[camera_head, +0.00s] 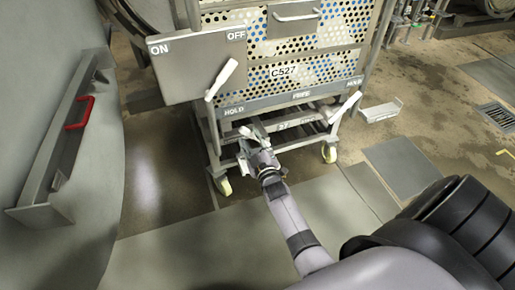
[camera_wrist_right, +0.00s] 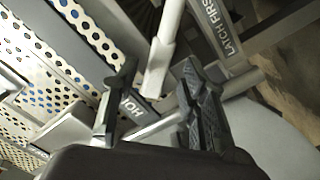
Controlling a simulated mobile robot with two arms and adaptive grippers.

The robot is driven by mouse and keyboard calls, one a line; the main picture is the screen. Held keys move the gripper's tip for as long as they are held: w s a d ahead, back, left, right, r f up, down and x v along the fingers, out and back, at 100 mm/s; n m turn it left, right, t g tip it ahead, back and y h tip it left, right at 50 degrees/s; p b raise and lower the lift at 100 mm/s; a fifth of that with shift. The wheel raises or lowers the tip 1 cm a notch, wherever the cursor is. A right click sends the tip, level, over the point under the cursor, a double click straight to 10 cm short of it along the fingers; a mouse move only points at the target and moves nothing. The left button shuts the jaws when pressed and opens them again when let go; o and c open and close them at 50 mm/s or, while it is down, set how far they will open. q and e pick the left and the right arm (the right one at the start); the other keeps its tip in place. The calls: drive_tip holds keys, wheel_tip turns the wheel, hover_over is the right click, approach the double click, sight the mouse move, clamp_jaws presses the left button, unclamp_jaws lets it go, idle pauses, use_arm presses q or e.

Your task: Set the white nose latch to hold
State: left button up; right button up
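My right gripper (camera_head: 252,140) is in front of the cart's low front edge, below the left HOLD label (camera_head: 233,110). In the right wrist view the gripper (camera_wrist_right: 153,98) is open, with its dark fingers apart. A white lever (camera_wrist_right: 160,58) reaches down between the fingers there; I cannot tell that either finger touches it. A HOLD label (camera_wrist_right: 132,106) lies just behind its tip. In the head view a small white piece (camera_head: 247,131) shows at the fingertips, largely hidden by the gripper. My left gripper is not in view.
The cart (camera_head: 305,45) has perforated panels, a FREE label (camera_head: 301,95) and wheels. A white lever (camera_head: 222,78) hangs by the ON/OFF panel (camera_head: 195,62); another (camera_head: 345,106) is at the right corner. A grey wall with a red handle (camera_head: 79,113) stands left. Floor in front is clear.

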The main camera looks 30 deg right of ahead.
drive_tip(key=v, duration=0.8)
drive_tip(key=shift+s, duration=0.35)
